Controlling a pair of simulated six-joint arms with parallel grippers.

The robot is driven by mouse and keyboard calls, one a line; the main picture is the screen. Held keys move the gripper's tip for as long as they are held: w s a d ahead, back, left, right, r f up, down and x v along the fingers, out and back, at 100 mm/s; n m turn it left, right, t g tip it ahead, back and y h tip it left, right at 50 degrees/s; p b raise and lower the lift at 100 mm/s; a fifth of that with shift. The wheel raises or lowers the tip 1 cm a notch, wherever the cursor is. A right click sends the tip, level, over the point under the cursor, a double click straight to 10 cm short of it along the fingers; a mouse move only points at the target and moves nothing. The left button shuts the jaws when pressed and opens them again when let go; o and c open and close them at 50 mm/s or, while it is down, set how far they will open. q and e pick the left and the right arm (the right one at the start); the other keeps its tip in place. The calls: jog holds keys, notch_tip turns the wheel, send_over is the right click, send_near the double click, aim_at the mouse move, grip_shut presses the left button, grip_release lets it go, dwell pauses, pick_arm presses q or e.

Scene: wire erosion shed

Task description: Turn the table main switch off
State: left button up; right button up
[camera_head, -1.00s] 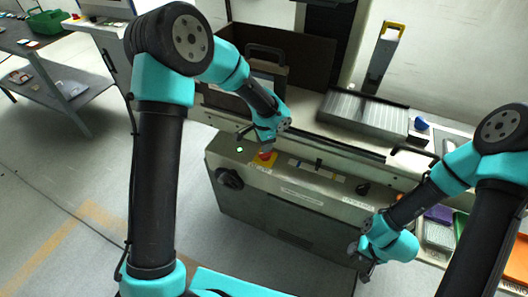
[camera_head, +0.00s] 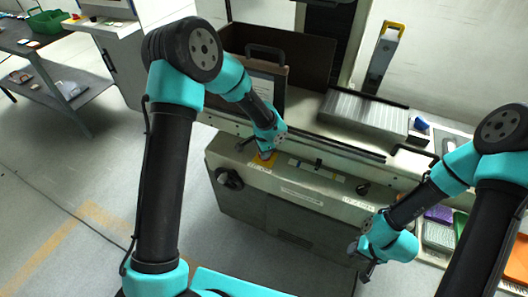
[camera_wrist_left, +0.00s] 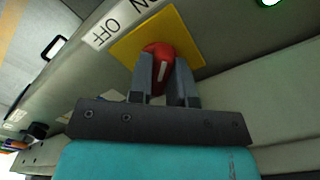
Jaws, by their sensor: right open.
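The main switch is a red knob (camera_wrist_left: 160,62) with a white bar, on a yellow plate (camera_wrist_left: 196,32) on the machine's front panel. An OFF label (camera_wrist_left: 102,34) and part of another label ending in N sit beside the plate. In the head view the yellow plate (camera_head: 262,164) shows, but my gripper mostly hides the knob. My left gripper (camera_wrist_left: 165,75) has its fingers close together, one on each side of the knob, and appears shut on it. My right gripper (camera_head: 364,268) is open and empty, in front of the panel's right end.
A black rotary handle (camera_head: 229,178) sticks out left of the switch. A small black knob (camera_head: 362,189) is further right on the panel. Floor at the left is clear.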

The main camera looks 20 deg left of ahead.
pick_arm(q)
grip_shut()
jog(key=shift+n, duration=0.4)
jog(key=n, duration=0.3)
jog(key=shift+s, duration=0.1)
jog(key=n, duration=0.4)
jog(key=shift+d+n, duration=0.15)
jog(key=shift+n, duration=0.25)
jog(key=n, duration=0.4)
jog(key=shift+d+n, duration=0.15)
jog(key=shift+n, duration=0.15)
jog(key=n, duration=0.4)
jog(key=shift+d+n, duration=0.1)
jog(key=shift+n, duration=0.3)
